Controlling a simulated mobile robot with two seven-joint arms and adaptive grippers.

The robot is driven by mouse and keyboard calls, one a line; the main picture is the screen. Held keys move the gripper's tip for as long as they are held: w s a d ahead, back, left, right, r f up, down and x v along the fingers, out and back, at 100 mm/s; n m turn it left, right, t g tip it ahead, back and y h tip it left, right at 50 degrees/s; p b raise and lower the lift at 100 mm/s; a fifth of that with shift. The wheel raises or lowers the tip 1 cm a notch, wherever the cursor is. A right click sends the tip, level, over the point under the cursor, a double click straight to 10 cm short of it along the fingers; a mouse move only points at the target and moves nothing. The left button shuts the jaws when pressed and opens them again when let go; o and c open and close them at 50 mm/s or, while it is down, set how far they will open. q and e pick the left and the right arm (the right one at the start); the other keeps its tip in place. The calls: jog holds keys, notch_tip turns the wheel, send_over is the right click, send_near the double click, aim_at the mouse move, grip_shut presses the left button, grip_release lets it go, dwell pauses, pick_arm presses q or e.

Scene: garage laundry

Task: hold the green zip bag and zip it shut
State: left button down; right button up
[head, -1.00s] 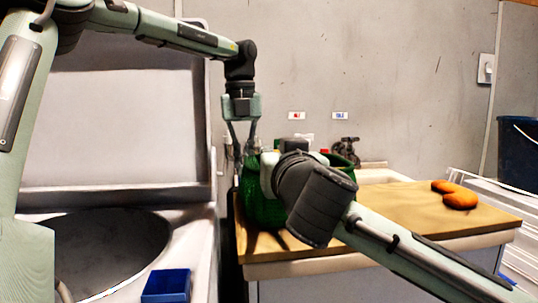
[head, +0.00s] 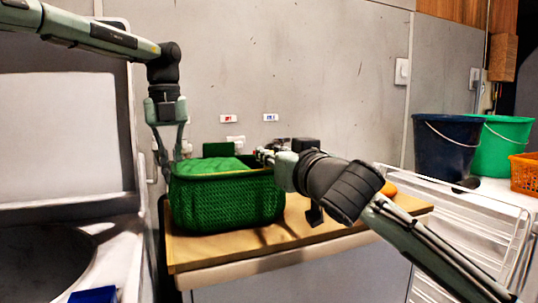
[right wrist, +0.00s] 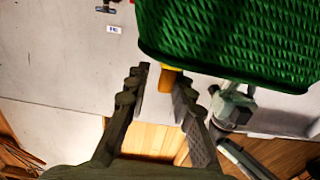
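The green zip bag (head: 228,203) stands upright on the wooden counter; its woven side faces me and green shows across its top. My left gripper (head: 169,165) points down at the bag's left end; its fingers narrow towards the rim, and I cannot tell whether they pinch it. My right gripper (head: 264,156) is at the bag's right end near rim height. In the right wrist view its fingers (right wrist: 163,83) are apart, with a small yellow piece (right wrist: 168,79) showing between them beside the bag (right wrist: 230,40). I cannot tell whether this is the zip pull.
The wooden counter (head: 205,252) has bare room in front of the bag. An orange item (head: 389,188) lies behind my right arm. A dark blue bucket (head: 443,147), a green bucket (head: 501,148) and an orange basket (head: 525,172) stand at right. A blue box (head: 93,296) is at lower left.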

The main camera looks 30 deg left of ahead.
jog(key=shift+o, duration=0.7)
jog(key=shift+s, duration=0.1)
jog(key=v, duration=1.2)
pick_arm(q)
jog(key=c, duration=1.6)
grip_release()
notch_tip(320, 180, up, 12)
jog(key=shift+s+a, duration=0.1)
jog(key=shift+s, duration=0.05)
